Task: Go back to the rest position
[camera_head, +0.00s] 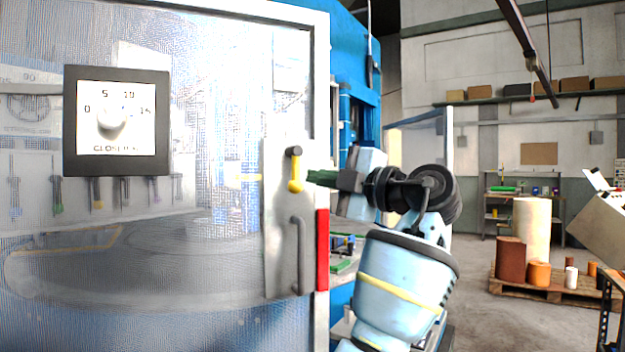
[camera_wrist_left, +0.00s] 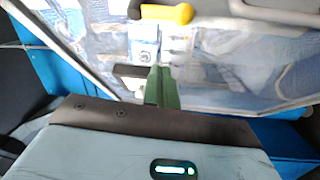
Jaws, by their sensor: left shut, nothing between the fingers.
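My left gripper (camera_head: 318,177) has green fingers and is shut and empty. It points left at the door panel, just right of the yellow-tipped latch lever (camera_head: 295,172), and looks apart from it. In the left wrist view the green fingers (camera_wrist_left: 161,86) are together, and the yellow lever (camera_wrist_left: 166,13) lies beyond them at the top. My left arm bends down from the gripper to the bottom of the head view. My right gripper is in neither view.
A large windowed machine door (camera_head: 322,60) fills the left, with a dial box (camera_head: 72,120), a grey handle (camera_head: 299,255) and a red strip (camera_head: 322,250). A pallet (camera_head: 545,291) with brown, orange and white cylinders stands at right. Open floor lies before it.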

